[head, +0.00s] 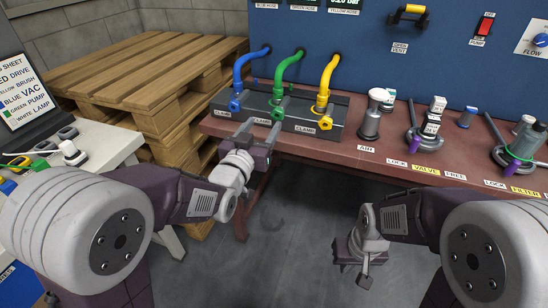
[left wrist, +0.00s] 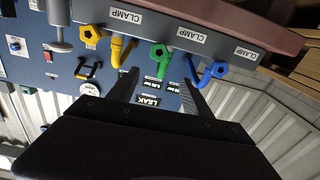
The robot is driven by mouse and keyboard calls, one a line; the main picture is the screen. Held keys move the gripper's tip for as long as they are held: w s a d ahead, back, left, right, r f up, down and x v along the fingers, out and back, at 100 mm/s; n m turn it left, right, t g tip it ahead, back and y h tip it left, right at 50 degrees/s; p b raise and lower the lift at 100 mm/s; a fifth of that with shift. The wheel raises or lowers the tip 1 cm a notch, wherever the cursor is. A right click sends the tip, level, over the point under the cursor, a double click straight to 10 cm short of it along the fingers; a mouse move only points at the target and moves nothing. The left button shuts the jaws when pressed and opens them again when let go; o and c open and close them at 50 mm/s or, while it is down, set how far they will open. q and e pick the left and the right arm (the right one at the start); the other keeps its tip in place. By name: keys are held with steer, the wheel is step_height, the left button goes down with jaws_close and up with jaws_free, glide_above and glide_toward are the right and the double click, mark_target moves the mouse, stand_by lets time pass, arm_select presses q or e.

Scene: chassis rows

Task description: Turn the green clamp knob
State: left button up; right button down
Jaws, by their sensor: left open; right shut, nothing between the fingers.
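The green clamp knob (head: 278,113) is on the front of the dark clamp block (head: 340,133), between the blue knob (head: 234,105) and the yellow knob (head: 325,122). My left gripper (head: 264,125) is open just in front of the block, pointing at the green knob. In the left wrist view the picture is turned over: the green knob (left wrist: 158,50) lies beyond and between the open fingers (left wrist: 160,78), with no visible contact. The blue knob (left wrist: 220,69) and yellow knob (left wrist: 90,33) are to either side. My right gripper (head: 357,268) is shut and empty, low in front of the bench.
Blue, green (head: 286,66) and yellow hoses rise behind the knobs to the blue panel (head: 370,60). The red-brown bench (head: 400,160) carries an air fitting (head: 370,122) and valve parts to the right. Wooden pallets (head: 150,75) stand at left. The floor before the bench is free.

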mark_target(277, 116)
arm_select(q)
steer(key=w+d, duration=0.1)
steer(key=w, duration=0.2)
steer(key=w+d+f+b, duration=0.1)
steer(key=w, duration=0.1)
steer(key=w+d+f, duration=0.1)
steer(key=w, duration=0.2)
steer(key=shift+w+d+f+b, duration=0.15)
steer(key=shift+w+d+b, duration=0.1)
steer(key=shift+w+b, duration=0.1)
jaws_close()
arm_select(e)
step_height(277, 116, down, 3)
steer(key=shift+w+f, duration=0.1)
steer(key=shift+f, duration=0.05)
